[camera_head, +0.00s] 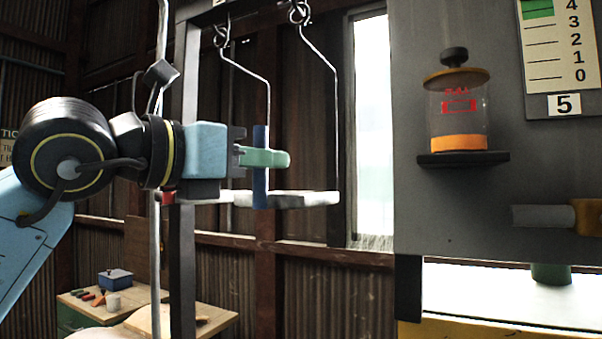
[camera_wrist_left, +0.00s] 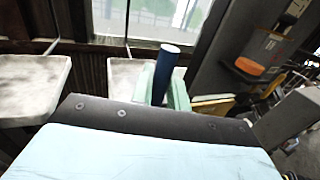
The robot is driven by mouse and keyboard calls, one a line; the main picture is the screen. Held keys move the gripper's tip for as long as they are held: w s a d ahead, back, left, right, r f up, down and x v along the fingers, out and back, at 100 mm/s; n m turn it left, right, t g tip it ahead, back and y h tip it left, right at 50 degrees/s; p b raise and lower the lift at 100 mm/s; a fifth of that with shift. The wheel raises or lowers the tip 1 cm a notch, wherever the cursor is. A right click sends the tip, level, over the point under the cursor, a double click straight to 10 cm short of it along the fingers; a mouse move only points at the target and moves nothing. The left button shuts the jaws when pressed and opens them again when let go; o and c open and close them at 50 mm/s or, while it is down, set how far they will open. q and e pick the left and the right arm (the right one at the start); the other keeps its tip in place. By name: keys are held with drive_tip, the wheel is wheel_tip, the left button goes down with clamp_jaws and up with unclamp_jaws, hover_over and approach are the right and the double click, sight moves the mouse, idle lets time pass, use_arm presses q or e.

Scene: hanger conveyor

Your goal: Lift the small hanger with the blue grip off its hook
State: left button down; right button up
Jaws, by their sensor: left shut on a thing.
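The small hanger has an upright blue grip (camera_head: 260,137) on a bent wire (camera_head: 247,71). Its upper end is at the left metal hook (camera_head: 222,36); I cannot tell whether they touch. My left gripper (camera_head: 265,158) is shut on the blue grip, its green fingers crossing it. In the left wrist view, the blue grip (camera_wrist_left: 168,62) stands between the green fingers (camera_wrist_left: 165,88). Pale trays (camera_head: 305,200) show below the grip, partly overlapping. My right gripper is not in view.
A second wire hanger (camera_head: 335,110) hangs close on the right from another hook (camera_head: 299,12). A dark post (camera_head: 184,260) stands behind my left wrist. A grey panel with a jar (camera_head: 458,110) on a shelf fills the right. A workbench (camera_head: 215,322) is lower left.

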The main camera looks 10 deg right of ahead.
use_arm(q)
drive_tip(key=shift+r, duration=0.25)
idle(0.3)
drive_tip(key=shift+r+p, duration=0.35)
drive_tip(key=shift+r, duration=0.25)
drive_tip(key=shift+s, duration=0.1)
drive_tip(key=shift+s+a+b, duration=0.65)
drive_tip(key=shift+s+b, duration=0.1)
drive_tip(key=shift+s, duration=0.05)
drive_tip(key=shift+s+a+r+b, duration=0.1)
drive_tip(key=shift+s+a+b, duration=0.5)
drive_tip(key=shift+s, duration=0.2)
drive_tip(key=shift+s+a+b, duration=0.45)
drive_tip(key=shift+s+a, duration=0.1)
drive_tip(key=shift+s, duration=0.3)
